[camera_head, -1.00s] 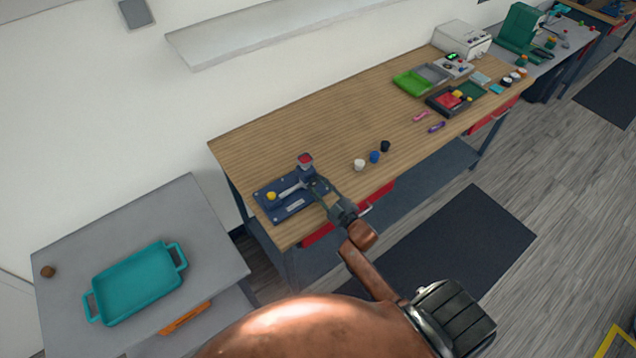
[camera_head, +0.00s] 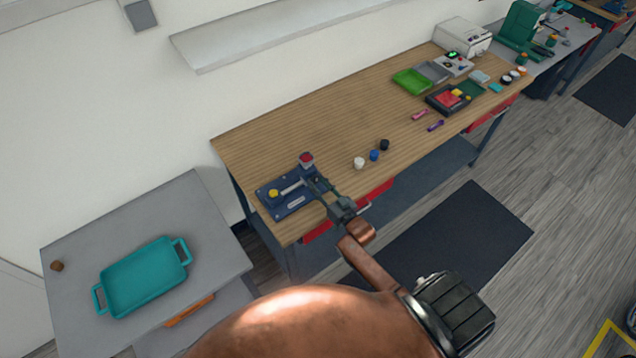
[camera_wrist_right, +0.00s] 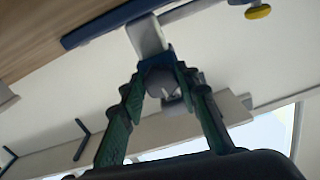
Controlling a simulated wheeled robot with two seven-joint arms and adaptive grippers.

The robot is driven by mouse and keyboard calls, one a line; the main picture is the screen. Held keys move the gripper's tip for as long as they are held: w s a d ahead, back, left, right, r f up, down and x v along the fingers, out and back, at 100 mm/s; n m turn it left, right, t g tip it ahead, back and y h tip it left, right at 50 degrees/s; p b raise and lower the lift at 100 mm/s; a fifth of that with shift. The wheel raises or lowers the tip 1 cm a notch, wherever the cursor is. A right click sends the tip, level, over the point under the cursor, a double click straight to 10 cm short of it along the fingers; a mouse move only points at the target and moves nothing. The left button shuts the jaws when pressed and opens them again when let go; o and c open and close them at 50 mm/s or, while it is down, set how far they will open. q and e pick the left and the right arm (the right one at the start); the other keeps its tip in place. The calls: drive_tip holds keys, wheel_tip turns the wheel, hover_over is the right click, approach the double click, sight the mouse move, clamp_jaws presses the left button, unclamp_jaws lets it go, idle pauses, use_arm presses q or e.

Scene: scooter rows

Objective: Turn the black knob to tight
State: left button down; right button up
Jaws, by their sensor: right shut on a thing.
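A fixture with a blue base plate (camera_head: 296,203) lies on the near left corner of the wooden bench. It carries a yellow knob (camera_head: 273,193), a pale bar and an upright post with a red top (camera_head: 306,159). My right gripper (camera_head: 318,184) reaches it from the right, low beside the post. In the right wrist view, the gripper's two fingers (camera_wrist_right: 161,72) are closed on a rounded dark-grey piece (camera_wrist_right: 163,86), which I take as the black knob. The fingers hide the knob in the head view, and I cannot read its turn angle. My left gripper is not in view.
White, blue and black caps (camera_head: 374,155) stand right of the fixture on the wooden bench (camera_head: 300,130). Trays and small parts lie farther back. A teal tray (camera_head: 187,250) is on the grey table at left. A shelf (camera_head: 270,35) hangs on the wall.

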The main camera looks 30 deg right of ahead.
drive_tip(key=shift+f+m, duration=0.15)
drive_tip(key=shift+m, duration=0.35)
drive_tip(key=o, duration=1.2)
drive_tip(key=shift+c, duration=0.2)
drive_tip(key=s, duration=1.2)
drive_tip(key=shift+d, duration=0.45)
